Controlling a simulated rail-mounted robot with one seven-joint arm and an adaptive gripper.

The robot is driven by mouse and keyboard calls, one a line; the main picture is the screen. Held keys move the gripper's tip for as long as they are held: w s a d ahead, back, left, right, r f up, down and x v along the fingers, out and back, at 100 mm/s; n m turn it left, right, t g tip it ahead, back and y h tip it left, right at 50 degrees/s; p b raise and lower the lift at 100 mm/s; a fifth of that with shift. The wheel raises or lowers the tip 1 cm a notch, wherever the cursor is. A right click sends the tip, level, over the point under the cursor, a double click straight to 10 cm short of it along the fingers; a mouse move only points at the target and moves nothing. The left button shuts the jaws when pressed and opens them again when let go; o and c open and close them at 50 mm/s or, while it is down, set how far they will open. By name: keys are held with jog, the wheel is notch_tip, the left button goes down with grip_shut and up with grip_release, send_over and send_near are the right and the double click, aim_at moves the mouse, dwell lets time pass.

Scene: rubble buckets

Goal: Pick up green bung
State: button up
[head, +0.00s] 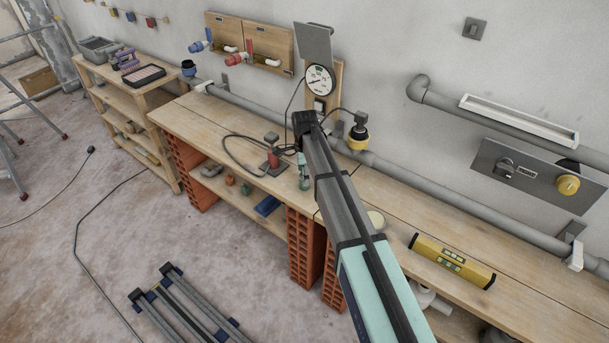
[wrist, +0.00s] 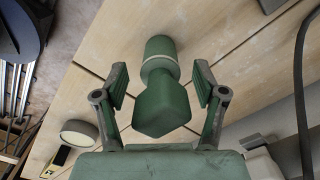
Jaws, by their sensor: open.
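The green bung (wrist: 162,100) is in the middle of the wrist view, a dark green body with a pale band around its neck and a wider block-like end nearest the camera. It appears to stand on the wooden bench (wrist: 235,55). My gripper (wrist: 160,72) is open, with one finger on each side of the bung and a visible gap at both sides. In the head view, a small green piece (head: 304,178) shows on the bench beside my arm, and it seems to be the same bung. My fingers are hard to make out there.
A pale round lid or disc (head: 376,219) and a yellow spirit level (head: 452,261) lie to the right on the bench. A red-based item (head: 272,160) with a black cable stands left of the bung. A grey pipe (head: 400,176) runs along the wall behind.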

jog(key=shift+f, duration=0.2)
jog(key=c, duration=1.1)
jog(key=shift+c, duration=0.2)
jog(key=shift+r, duration=0.15)
